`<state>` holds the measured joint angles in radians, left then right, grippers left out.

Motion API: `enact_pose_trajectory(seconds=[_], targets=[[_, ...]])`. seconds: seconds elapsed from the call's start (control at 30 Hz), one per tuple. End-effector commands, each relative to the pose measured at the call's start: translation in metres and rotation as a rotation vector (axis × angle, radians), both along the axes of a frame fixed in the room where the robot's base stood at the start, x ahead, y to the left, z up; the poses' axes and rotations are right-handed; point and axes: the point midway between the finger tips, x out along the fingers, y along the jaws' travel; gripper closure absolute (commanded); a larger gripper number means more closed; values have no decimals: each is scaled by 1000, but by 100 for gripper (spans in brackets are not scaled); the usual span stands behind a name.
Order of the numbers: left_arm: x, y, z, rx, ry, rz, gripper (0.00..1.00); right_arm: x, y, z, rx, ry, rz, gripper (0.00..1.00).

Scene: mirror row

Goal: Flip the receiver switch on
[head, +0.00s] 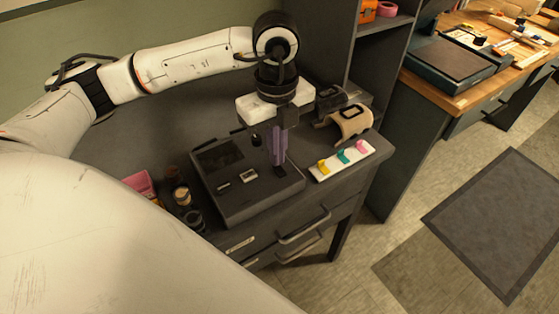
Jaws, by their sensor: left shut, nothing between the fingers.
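The receiver (262,199) is a dark grey box with a dark recessed panel, standing on the dark desk. Two small light-coloured patches (249,175) show on its top face; I cannot tell whether either is the switch or a label. My left gripper (279,170) points down over the right part of the receiver, shut and empty. Its fingertips are at or just above the top face; I cannot tell whether they touch. The gripper hides the part of the receiver behind it. My right gripper is out of view.
A white strip with yellow, teal and pink pieces (342,161) lies right of the receiver. A cream, curved object (352,122) stands behind it. Small dark jars (193,219) and a pink item (139,184) are at left. A shelf unit rises behind; a wooden workbench is farther right.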

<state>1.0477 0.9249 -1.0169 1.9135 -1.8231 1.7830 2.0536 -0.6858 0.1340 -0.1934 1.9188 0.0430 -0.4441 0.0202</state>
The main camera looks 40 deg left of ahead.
Motion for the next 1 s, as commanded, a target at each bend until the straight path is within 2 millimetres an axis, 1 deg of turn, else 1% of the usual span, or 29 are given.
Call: enact_pose_trajectory(seconds=[1.0], targets=[[0,0,-15,-1,0,0,100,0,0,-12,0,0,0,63]])
